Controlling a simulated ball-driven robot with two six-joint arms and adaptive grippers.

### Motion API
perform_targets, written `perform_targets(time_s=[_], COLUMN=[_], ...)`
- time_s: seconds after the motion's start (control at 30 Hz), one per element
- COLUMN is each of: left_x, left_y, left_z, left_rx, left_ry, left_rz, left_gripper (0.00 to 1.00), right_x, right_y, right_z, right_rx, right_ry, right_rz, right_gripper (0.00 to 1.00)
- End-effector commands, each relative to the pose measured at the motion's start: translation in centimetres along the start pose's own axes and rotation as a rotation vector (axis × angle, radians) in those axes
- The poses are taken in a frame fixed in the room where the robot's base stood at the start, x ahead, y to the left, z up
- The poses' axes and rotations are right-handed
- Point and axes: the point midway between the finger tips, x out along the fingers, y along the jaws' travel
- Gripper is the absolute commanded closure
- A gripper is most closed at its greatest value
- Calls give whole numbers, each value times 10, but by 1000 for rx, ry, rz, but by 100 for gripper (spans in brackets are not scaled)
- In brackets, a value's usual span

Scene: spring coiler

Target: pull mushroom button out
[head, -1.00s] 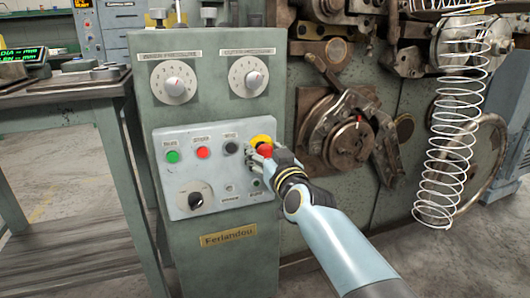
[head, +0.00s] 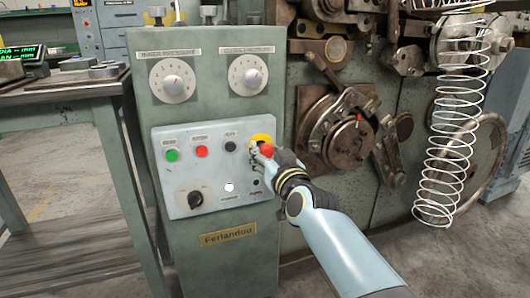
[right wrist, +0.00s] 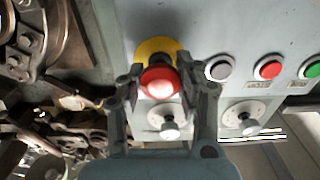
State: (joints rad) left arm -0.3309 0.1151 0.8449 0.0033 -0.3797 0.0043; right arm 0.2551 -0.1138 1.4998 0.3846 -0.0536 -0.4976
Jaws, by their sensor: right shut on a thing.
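The red mushroom button (head: 266,150) sits on a yellow collar (head: 260,139) at the upper right of the sloped control panel (head: 175,206). My right gripper (head: 258,151) is at the button, with its fingers around the red cap. In the right wrist view the red cap (right wrist: 160,82) lies between the two fingers of my right gripper (right wrist: 162,88), with the yellow collar (right wrist: 157,47) behind it. The gripper is shut on the cap. My left gripper is not in view.
On the panel are a green button (head: 172,155), a red button (head: 201,151), a black button (head: 230,146), a rotary switch (head: 195,199) and a bright white lamp (head: 229,187). Two dials (head: 172,81) are above. Coiler machinery (head: 345,140) and a wire spring (head: 447,160) stand to the right.

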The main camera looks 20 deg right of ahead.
Motion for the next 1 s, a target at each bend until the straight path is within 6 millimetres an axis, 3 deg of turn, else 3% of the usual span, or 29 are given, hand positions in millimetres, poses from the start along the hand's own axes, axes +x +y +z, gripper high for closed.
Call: perform_targets(time_s=[0.03, 0.23, 0.57, 0.67, 1.0], left_x=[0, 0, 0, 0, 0], left_y=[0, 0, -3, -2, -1], left_z=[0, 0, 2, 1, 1], left_rx=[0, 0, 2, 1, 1], left_ry=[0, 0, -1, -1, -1], left_rz=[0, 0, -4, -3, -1], left_gripper=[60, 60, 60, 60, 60], right_x=[-1, -1, -6, -19, -94], right_y=[0, 0, 0, 0, 0], right_z=[2, 2, 2, 3, 2], right_rx=[2, 1, 1, 1, 3], right_ry=[-4, -3, -4, -6, -5], right_rz=[0, -1, 0, 0, 0], right_gripper=[64, 39, 39, 39, 39])
